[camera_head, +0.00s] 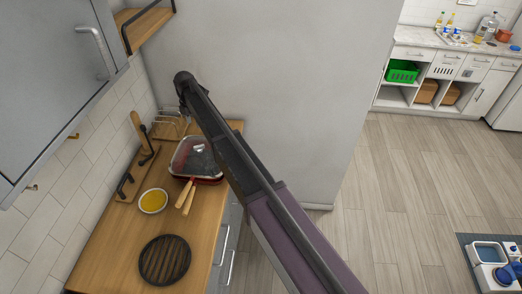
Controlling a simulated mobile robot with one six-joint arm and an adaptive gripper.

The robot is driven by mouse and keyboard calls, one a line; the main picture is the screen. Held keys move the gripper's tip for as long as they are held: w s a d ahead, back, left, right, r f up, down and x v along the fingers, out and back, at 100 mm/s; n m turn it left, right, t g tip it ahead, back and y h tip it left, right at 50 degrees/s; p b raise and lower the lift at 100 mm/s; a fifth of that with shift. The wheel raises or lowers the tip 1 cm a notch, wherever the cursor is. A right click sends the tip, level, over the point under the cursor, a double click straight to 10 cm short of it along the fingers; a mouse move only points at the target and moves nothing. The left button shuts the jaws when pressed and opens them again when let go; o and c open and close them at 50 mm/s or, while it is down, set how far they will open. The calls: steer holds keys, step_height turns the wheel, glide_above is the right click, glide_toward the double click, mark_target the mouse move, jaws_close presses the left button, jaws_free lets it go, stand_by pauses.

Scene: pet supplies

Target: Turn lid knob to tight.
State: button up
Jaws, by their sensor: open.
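A white and blue unit (492,267) sits at the lower right edge, on a dark mat (463,242). It has a pale blue square part and a blue round piece that may be the lid knob; the frame edge cuts it off, so the knob's setting cannot be read. My arm runs from the bottom centre up and left to a dark rounded joint above the wooden counter, far from the unit. I cannot make out my gripper's fingers; they seem hidden behind the arm.
The wooden counter (105,240) holds a red-rimmed pan (180,158), a yellow bowl (153,201) and a round black grate (164,260). A grey cabinet (55,70) hangs at upper left. The wood floor (390,200) is clear. White shelves (393,97) stand at the back right.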

steer(key=s+d+f+m+b, duration=0.2)
steer(key=d+m, duration=0.3)
steer(key=d, duration=0.4)
steer(key=s+d+f+m+b, duration=0.3)
steer(key=s+d+m, duration=0.2)
steer(key=d, duration=0.4)
steer(key=s+d+f+m+b, duration=0.2)
steer(key=d+m, duration=0.3)
steer(key=d, duration=0.4)
steer(key=shift+s+d+f+b, duration=0.25)
steer(key=shift+s+b, duration=0.2)
steer(key=shift+s, duration=0.35)
steer(key=shift+r, duration=0.1)
step_height(320, 180, up, 8)
steer(key=n+p, duration=0.7)
steer(key=p, duration=0.1)
glide_above(197, 146)
steer(key=shift+w, duration=0.15)
steer(key=shift+d+f, duration=0.1)
steer(key=shift+f, duration=0.1)
step_height(197, 146, down, 14)
steer(key=b, duration=1.3)
steer(key=shift+r+b, duration=0.2)
steer(key=shift+b, duration=0.2)
